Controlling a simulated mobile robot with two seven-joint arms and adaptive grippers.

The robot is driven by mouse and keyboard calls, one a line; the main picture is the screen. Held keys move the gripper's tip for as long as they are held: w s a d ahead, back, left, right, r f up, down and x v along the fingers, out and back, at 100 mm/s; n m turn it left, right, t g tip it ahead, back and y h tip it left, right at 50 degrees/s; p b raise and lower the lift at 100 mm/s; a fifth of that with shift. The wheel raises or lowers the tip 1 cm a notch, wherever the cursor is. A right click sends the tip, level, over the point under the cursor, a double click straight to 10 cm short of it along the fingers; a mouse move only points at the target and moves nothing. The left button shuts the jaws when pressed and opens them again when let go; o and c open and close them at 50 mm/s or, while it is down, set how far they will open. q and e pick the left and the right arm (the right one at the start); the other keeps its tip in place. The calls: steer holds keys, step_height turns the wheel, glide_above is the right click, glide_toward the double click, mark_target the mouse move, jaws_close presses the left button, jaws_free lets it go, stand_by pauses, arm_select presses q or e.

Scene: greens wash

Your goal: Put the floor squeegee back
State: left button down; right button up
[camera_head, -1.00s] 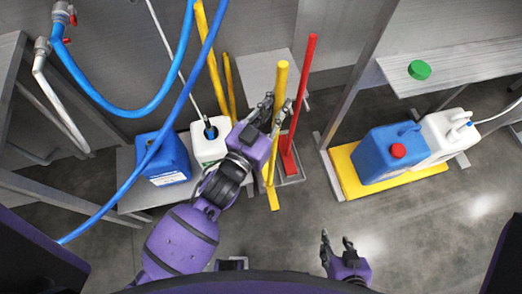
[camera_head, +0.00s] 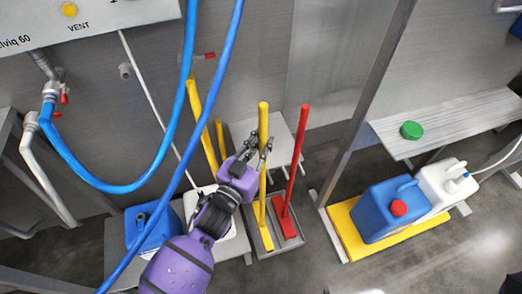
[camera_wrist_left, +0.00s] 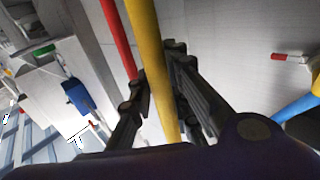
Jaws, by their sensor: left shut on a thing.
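The yellow floor squeegee (camera_head: 263,180) stands nearly upright, its yellow foot (camera_head: 267,239) over the left compartment of a grey two-part tray (camera_head: 258,254). I cannot tell whether the foot rests on the tray floor. My left gripper (camera_head: 264,150) is shut on the squeegee's handle below its top end. In the left wrist view the yellow handle (camera_wrist_left: 150,60) runs between the two fingers. My right gripper is not in view.
A red-handled tool (camera_head: 294,160) stands close on the right, in the tray's other compartment. Yellow poles (camera_head: 203,125) lean left, behind blue hoses (camera_head: 180,160). Blue (camera_head: 380,215) and white (camera_head: 435,188) jugs stand on a yellow base (camera_head: 350,238) at right, beside a metal post (camera_head: 372,90).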

arm_select(q)
steer(key=w+f+b, duration=0.1)
steer(key=w+f, duration=0.3)
steer(key=f, duration=0.4)
steer(key=shift+a+f, duration=0.1)
steer(key=shift+a, duration=0.05)
steer(key=shift+f+b, duration=0.2)
steer(key=shift+b, duration=0.1)
steer(key=c, duration=1.6)
jaws_free()
steer(key=shift+c, duration=0.2)
